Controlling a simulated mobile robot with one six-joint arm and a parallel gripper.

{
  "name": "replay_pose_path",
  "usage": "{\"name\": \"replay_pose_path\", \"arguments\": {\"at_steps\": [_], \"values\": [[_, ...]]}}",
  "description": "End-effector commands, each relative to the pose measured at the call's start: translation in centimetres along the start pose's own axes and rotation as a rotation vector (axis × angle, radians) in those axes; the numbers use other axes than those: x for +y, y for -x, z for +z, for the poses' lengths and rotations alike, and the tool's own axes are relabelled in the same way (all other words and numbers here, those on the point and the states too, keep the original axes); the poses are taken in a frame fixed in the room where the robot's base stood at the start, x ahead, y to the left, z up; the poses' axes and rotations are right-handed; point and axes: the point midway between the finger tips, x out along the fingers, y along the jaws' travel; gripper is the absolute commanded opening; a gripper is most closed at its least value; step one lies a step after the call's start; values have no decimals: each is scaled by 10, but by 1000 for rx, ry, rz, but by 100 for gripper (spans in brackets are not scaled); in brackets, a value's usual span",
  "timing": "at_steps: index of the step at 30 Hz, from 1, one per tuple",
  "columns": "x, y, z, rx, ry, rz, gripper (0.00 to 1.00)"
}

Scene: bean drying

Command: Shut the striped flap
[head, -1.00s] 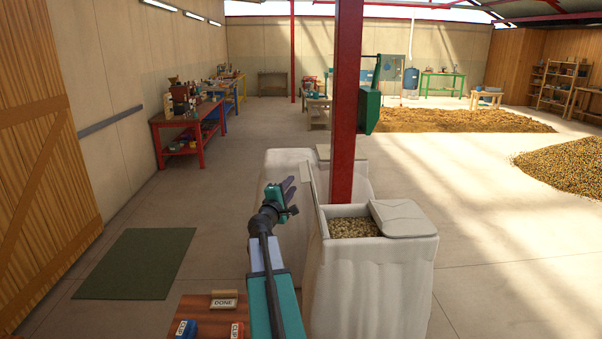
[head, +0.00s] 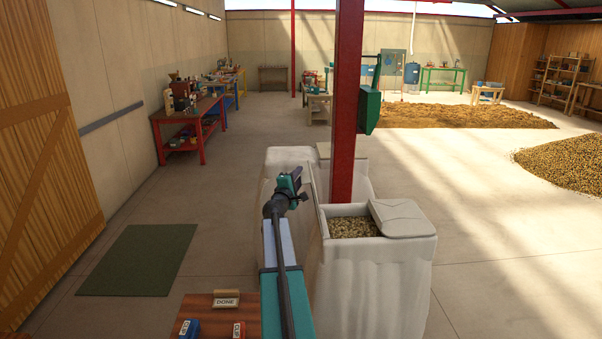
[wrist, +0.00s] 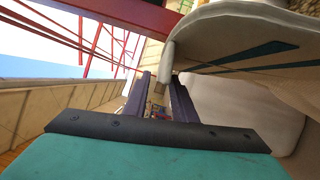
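The striped flap (head: 313,207) stands up at the left side of the front white sack's mouth, seen nearly edge-on in the head view. In the wrist view the flap (wrist: 255,62) is pale with dark teal stripes and fills the upper right. My gripper (head: 297,181) is just left of the flap's upper part in the head view. In the wrist view my gripper (wrist: 160,88) has its two dark fingers apart. A pale corner of the flap hangs close to the fingertips; I cannot tell whether it is between them or touching.
The front sack (head: 375,285) is open, with beans (head: 352,227) inside. A second, plain flap (head: 402,217) lies at its right. A red post (head: 345,110) rises just behind the mouth. Another pale sack (head: 285,160) stands behind.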

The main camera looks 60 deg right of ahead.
Motion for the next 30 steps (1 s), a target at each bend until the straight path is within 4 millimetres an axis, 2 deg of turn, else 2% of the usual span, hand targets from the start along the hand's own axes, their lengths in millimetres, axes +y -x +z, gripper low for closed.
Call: {"name": "replay_pose_path", "arguments": {"at_steps": [7,20,24,30], "values": [[1,-18,1,0,-1,-1,24],[0,-21,1,-1,-1,0,24],[0,-21,1,-1,-1,0,2],[0,-21,2,-1,-1,-1,0]]}}
